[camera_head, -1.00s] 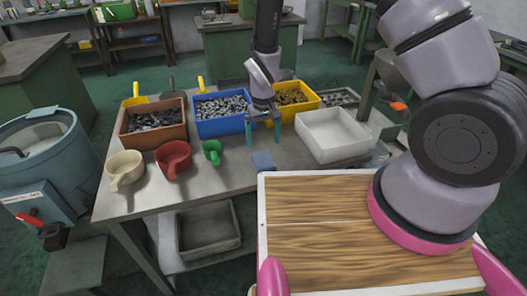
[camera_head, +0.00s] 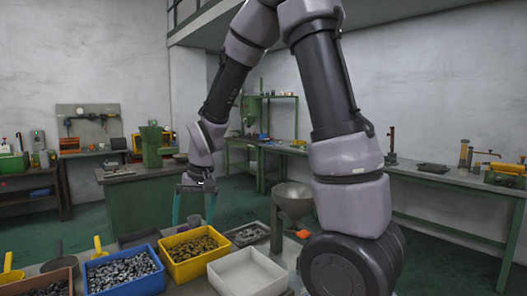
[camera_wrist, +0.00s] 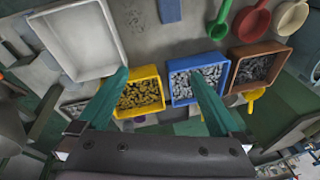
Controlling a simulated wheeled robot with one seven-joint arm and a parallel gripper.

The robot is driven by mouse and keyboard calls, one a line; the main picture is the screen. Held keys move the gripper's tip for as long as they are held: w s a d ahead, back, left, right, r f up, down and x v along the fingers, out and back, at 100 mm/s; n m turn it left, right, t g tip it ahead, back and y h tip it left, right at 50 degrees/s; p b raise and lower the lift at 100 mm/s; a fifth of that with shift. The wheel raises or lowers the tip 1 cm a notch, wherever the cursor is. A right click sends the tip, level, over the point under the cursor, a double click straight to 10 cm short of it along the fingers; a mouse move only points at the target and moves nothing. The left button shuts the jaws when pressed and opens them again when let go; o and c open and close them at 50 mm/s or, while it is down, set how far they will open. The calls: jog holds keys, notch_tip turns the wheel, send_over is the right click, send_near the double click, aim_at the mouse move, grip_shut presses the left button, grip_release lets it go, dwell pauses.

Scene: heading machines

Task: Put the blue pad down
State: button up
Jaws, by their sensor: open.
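The blue pad (camera_wrist: 170,10) lies flat on the grey table, cut off by the top edge of the wrist view. It is out of frame in the head view. My gripper (camera_head: 194,208) is open, with its green fingers pointing down, raised above the table behind the bins. In the wrist view my gripper (camera_wrist: 155,76) has nothing between its fingers and is apart from the pad, with the yellow and blue bins seen beyond the fingertips.
A yellow bin (camera_head: 174,276), a blue bin (camera_head: 150,285) and an empty white tray (camera_head: 217,287) stand on the table. A brown bin (camera_wrist: 234,82), a red scoop (camera_wrist: 248,26) and a pale scoop (camera_wrist: 288,18) also show. A grey funnel (camera_head: 292,203) stands behind the tray.

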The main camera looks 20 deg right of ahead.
jog(key=s+d+r+m+t, duration=0.2)
jog(key=s+d+r, duration=0.5)
jog(key=r, duration=0.3)
jog(key=s+d+r+m+t, duration=0.2)
jog(key=s+d+r+t, duration=0.1)
jog(key=s+d+r, duration=0.4)
notch_tip(320, 180, up, 4)
jog(key=shift+s+d+f, duration=0.2)
jog(key=shift+s+d, duration=0.15)
jog(key=shift+s, duration=0.2)
